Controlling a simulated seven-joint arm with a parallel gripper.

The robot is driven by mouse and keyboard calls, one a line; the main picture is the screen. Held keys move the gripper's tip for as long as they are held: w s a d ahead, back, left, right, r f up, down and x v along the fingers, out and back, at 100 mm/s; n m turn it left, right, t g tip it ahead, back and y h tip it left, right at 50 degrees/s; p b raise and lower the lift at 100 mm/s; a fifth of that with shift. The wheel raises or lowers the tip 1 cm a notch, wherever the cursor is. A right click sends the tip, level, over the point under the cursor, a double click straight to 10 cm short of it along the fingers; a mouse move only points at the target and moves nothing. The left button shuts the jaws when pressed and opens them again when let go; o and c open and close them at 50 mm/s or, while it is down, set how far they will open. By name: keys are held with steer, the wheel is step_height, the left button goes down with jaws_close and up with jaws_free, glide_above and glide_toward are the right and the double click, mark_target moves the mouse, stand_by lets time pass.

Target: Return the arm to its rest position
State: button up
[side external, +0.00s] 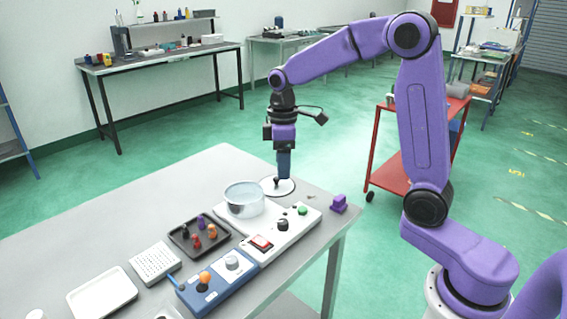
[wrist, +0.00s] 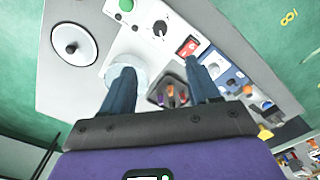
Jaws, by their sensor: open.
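My arm reaches out over the far end of the grey table (side external: 120,225), with my gripper (side external: 283,176) pointing down. In the wrist view the two blue fingers of my gripper (wrist: 161,78) are apart, with nothing held between them. In the wrist view the lid (wrist: 66,52) is left of both fingers. A clear round pot (side external: 243,202) stands beside it; one finger partly hides the pot (wrist: 128,72) in the wrist view.
A white and blue control panel (side external: 283,238) runs along the table's right side. A dark tray (side external: 180,239) of small coloured pegs, a white perforated block (side external: 155,262) and a white tray (side external: 101,297) sit nearby. A purple block (side external: 339,204) is near the edge. A red cart (side external: 385,165) stands beyond.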

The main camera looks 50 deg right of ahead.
steer(key=s+a+n, duration=0.2)
steer(key=s+a, duration=0.4)
steer(key=s, duration=0.7)
steer(key=s+d+f+n, duration=0.1)
steer(key=s+f, duration=0.1)
steer(key=s, duration=1.4)
steer(key=shift+s+d, duration=0.35)
